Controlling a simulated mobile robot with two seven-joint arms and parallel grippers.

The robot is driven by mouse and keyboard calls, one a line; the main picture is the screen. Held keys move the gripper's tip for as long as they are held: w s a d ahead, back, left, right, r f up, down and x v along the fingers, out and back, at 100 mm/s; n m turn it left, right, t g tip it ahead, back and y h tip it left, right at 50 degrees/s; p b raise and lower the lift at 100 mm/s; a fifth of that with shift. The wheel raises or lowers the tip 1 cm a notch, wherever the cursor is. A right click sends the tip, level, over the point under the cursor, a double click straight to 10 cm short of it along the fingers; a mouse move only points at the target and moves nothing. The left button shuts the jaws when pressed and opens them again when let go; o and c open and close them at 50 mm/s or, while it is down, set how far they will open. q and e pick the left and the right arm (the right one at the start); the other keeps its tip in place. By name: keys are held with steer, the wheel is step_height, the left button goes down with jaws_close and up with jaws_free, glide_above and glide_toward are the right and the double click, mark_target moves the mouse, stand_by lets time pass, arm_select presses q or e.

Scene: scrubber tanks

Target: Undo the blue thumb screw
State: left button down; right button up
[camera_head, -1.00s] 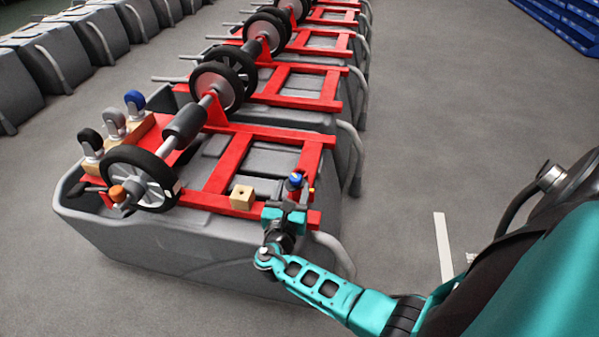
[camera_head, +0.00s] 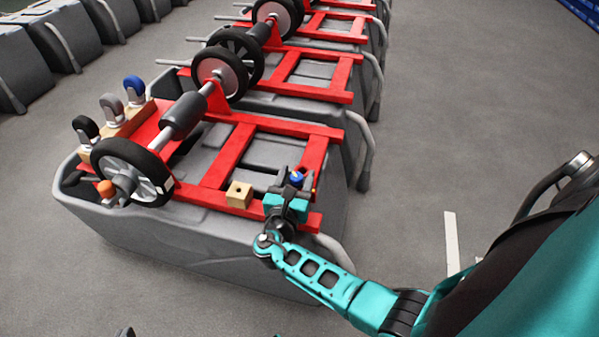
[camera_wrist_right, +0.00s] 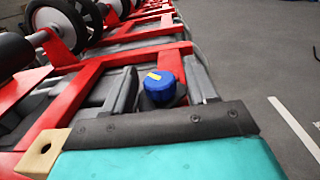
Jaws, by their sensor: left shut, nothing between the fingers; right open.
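The blue thumb screw (camera_head: 297,177) stands on the near right corner of the red frame (camera_head: 313,160). In the right wrist view the blue thumb screw (camera_wrist_right: 159,87) has a yellow mark on top. My right gripper (camera_head: 295,181) is open, with one finger on each side of the screw. In the right wrist view the fingers of my right gripper (camera_wrist_right: 160,82) stand apart, with small gaps beside the knob. Only a dark tip of what looks like my left gripper (camera_head: 125,332) shows at the bottom edge, away from the screw.
A wooden block with a hole (camera_head: 239,194) sits on the frame left of my right gripper. A black wheel (camera_head: 132,172), an orange knob (camera_head: 105,188) and several casters (camera_head: 110,108) are further left. More tanks stand behind. Grey floor is clear on the right.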

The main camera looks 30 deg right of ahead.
steer(key=shift+c, duration=0.2)
steer(key=c, duration=0.9)
